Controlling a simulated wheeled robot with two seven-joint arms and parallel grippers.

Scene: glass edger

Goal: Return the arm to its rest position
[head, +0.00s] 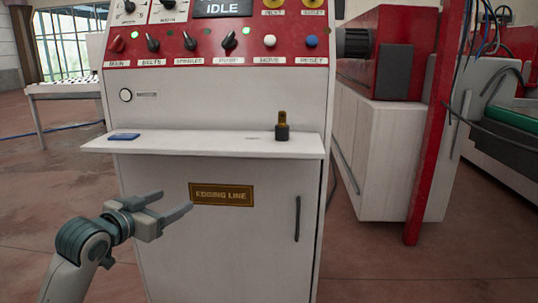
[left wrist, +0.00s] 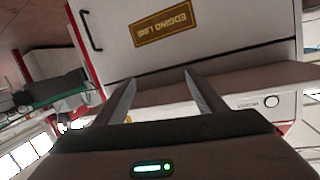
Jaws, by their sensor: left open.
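My left gripper (head: 168,204) is open and empty in the head view. It is in front of the cabinet (head: 237,245), below the shelf and left of the brown "EDGING LINE" plate (head: 221,194). In the left wrist view its two fingers (left wrist: 158,92) are spread with nothing between them, pointing at the cabinet. The plate also shows there upside down (left wrist: 162,28). My right gripper is in neither view.
The shelf (head: 200,146) juts out from the cabinet. It bears a blue flat item (head: 124,137) and a small dark and brass-coloured piece (head: 282,127). Above is the red control panel (head: 190,60) reading "IDLE". A red post (head: 437,130) stands right.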

